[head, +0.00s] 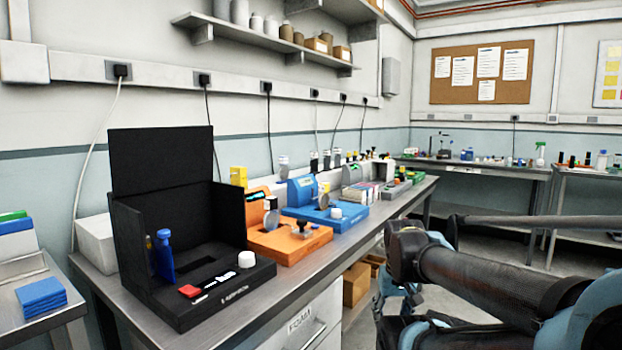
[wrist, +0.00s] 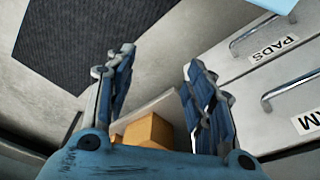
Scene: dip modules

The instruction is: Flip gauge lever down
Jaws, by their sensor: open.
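My gripper (wrist: 160,62) is open and empty in the wrist view, its two blue fingers apart. It hangs beside the bench front, away from the modules. In the head view my gripper's blue parts show low at the right of the bench, partly hidden by my arm. A black module (head: 192,305) with a raised back panel stands at the near end of the bench. It carries a blue upright piece (head: 165,256), a red piece (head: 190,291) and a white knob (head: 246,259). I cannot tell which part is the gauge lever.
An orange module (head: 290,244) and a blue module (head: 338,220) stand farther along the bench (head: 408,204). Drawers (wrist: 262,50) and a cardboard box (wrist: 148,130) show in the wrist view. A dark mat (wrist: 90,40) lies on the floor.

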